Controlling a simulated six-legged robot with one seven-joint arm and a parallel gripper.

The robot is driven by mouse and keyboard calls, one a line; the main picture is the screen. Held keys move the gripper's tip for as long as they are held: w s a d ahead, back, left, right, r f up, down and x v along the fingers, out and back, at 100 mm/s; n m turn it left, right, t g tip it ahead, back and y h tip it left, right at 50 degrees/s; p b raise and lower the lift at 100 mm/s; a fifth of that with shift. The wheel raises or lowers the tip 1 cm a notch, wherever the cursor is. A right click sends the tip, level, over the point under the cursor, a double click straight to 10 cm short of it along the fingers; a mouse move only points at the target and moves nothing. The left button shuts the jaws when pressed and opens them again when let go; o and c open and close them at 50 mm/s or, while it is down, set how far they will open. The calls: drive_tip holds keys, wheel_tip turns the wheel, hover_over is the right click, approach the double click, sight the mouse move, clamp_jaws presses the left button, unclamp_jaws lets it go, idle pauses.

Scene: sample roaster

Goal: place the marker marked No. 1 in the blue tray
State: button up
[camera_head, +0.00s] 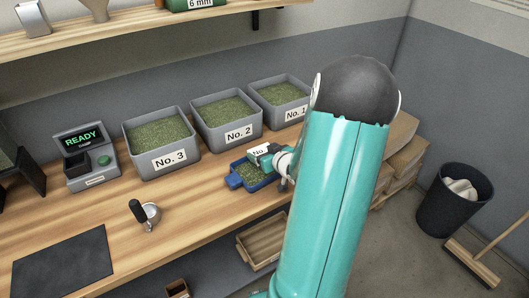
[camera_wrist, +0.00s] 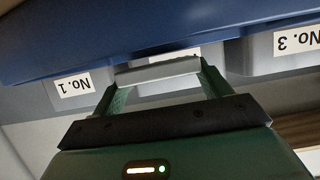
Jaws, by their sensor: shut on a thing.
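My gripper (camera_head: 267,156) is shut on a small white marker (camera_head: 257,152). The marker reads "No."; its number is hidden behind my gripper. In the wrist view the marker (camera_wrist: 157,72) shows as a pale grey bar held between the two fingers. The blue tray (camera_head: 234,182) holds green beans and sits on the counter in front of the No. 2 bin. The marker appears at the tray's far side, above or at its rim; I cannot tell whether they touch. In the wrist view the blue tray (camera_wrist: 110,40) spans the top of the picture.
Grey bins of green beans labelled No. 3 (camera_head: 168,160), No. 2 (camera_head: 238,133) and No. 1 (camera_head: 294,115) stand along the back. A scale (camera_head: 85,158) reading READY, a metal cup with a dark handle (camera_head: 146,212) and a black mat (camera_head: 63,264) are left.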

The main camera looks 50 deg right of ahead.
drive_tip(key=shift+f, duration=0.4)
drive_tip(key=shift+f, duration=0.1)
drive_tip(key=o, duration=1)
drive_tip(key=shift+c, duration=0.2)
